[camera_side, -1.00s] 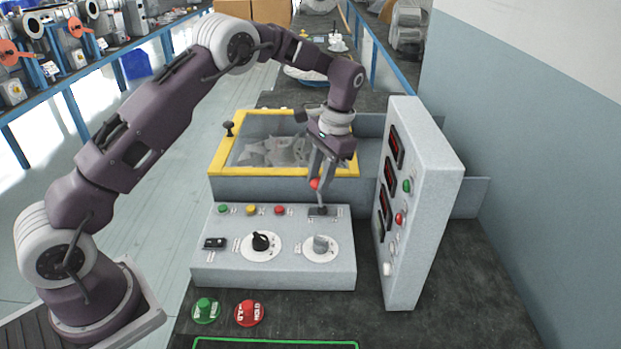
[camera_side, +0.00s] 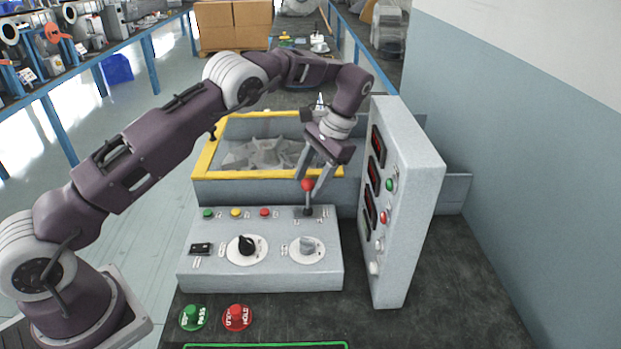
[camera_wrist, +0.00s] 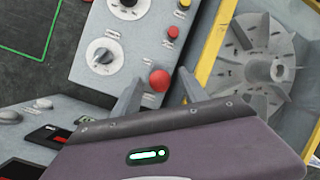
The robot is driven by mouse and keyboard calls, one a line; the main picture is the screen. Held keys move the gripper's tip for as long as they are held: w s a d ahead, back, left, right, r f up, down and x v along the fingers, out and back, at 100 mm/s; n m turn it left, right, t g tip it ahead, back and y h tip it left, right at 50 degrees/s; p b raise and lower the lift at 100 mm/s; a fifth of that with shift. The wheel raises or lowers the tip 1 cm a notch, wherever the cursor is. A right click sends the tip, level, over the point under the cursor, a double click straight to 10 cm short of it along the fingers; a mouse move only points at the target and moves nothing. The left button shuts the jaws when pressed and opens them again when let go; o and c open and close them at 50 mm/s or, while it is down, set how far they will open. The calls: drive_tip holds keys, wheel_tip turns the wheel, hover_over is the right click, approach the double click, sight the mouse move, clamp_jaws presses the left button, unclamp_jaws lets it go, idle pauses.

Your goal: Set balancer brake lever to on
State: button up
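The brake lever is a dark stalk with a red ball knob (camera_side: 307,185), standing nearly upright from a dark slot at the back right of the grey control panel (camera_side: 205,270). In the wrist view the red ball (camera_wrist: 159,80) lies between the fingers, apart from both. My gripper (camera_side: 314,176) is open and empty, just above and around the knob, pointing down at a tilt. In the wrist view both fingertips of my gripper (camera_wrist: 160,88) show, widely spread. The lettering beside the lever is too small to read.
A grey display box (camera_side: 405,220) stands close on the right. Behind the panel is a yellow-framed case (camera_side: 200,165) with a bladed rotor (camera_side: 262,152) inside. Black (camera_side: 246,246) and pale (camera_side: 306,247) knobs sit on the panel. Green (camera_side: 193,317) and red (camera_side: 237,317) buttons lie in front.

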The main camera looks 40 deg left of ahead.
drive_tip(key=shift+r, duration=0.1)
wheel_tip(320, 180, up, 10)
idle(0.4)
